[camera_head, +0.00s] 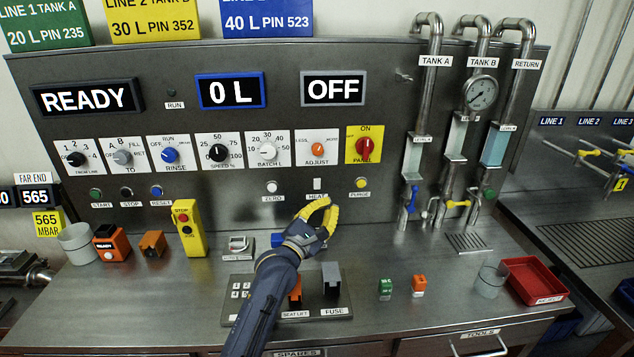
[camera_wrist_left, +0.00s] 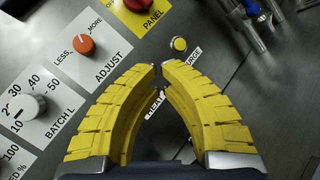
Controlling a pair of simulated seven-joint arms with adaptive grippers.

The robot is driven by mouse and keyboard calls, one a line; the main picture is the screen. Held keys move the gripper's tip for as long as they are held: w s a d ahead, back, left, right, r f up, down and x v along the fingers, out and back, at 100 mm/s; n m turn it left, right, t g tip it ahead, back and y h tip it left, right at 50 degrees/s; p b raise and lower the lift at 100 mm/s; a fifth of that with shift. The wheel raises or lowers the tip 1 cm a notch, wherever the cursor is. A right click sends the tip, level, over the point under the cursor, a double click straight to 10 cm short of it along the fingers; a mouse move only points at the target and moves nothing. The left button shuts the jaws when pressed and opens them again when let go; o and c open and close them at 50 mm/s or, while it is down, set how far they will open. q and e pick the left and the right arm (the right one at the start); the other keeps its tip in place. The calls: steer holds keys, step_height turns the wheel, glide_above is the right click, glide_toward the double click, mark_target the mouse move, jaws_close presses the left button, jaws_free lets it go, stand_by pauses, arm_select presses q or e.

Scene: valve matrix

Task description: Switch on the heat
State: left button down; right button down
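The heat switch (camera_head: 317,184) is a small pale rocker above the HEAT label (camera_head: 317,196) on the steel panel, between the white ZERO button and the yellow PURGE button. My left gripper (camera_head: 328,203) has yellow ridged fingers and is just below and in front of the HEAT label. In the left wrist view, the fingertips (camera_wrist_left: 160,70) meet or nearly meet, with nothing visibly held. The HEAT label (camera_wrist_left: 154,104) shows between the fingers there; the switch itself is hidden or unclear. Contact with the panel cannot be told. My right gripper is not in view.
The PURGE button (camera_head: 361,183) and ZERO button (camera_head: 272,187) flank the switch closely. The ADJUST knob (camera_head: 317,149) and red PANEL knob (camera_head: 364,147) are above. Displays read READY, 0 L and OFF. A yellow pendant (camera_head: 190,228) stands left; pipes (camera_head: 430,100) rise right.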

arm_select(q)
steer(key=shift+w+a+r, duration=0.15)
steer(key=shift+w+r, duration=0.05)
steer(key=shift+w, duration=1.2)
steer(key=shift+w+a+r, duration=0.1)
steer(key=shift+w+r, duration=0.05)
steer(key=shift+w, duration=1.3)
steer(key=shift+w+a+r, duration=0.15)
steer(key=shift+w+r, duration=0.05)
steer(key=shift+w, duration=1.2)
steer(key=shift+w, duration=0.1)
steer(key=shift+w, duration=0.3)
steer(key=shift+w, duration=0.3)
steer(key=shift+s, duration=0.15)
steer(key=shift+s, duration=0.55)
steer(key=shift+s, duration=0.1)
steer(key=shift+s+d+f, duration=0.15)
steer(key=shift+s, duration=1.05)
steer(key=shift+s+d+f, duration=0.1)
steer(key=shift+s+f, duration=0.05)
steer(key=shift+s, duration=1.05)
